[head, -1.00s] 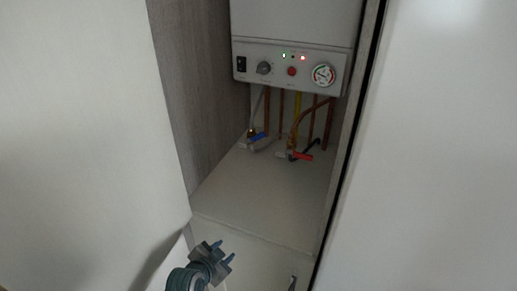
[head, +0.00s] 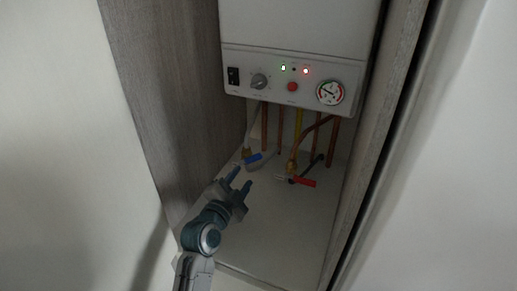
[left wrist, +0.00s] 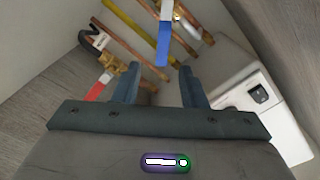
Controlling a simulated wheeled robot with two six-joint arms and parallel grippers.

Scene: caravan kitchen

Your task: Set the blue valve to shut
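The blue valve's lever (head: 254,158) sits low at the left of the pipes under the boiler, on a brass fitting, and points right and slightly up in the head view. In the left wrist view the blue lever (left wrist: 163,45) hangs from the top, with its end close to the gap between my fingers. My left gripper (head: 243,177) is open, just in front of and below the lever. Its fingers show apart with nothing between them in the left wrist view (left wrist: 159,69). Contact with the lever cannot be told. My right gripper is not in view.
A red valve lever (head: 302,181) is to the right. Several copper and yellow pipes (head: 299,122) rise to the white boiler (head: 300,30) with its gauge (head: 330,92). A wood-grain cabinet wall (head: 165,90) stands close on the left. The cabinet floor (head: 280,225) is clear.

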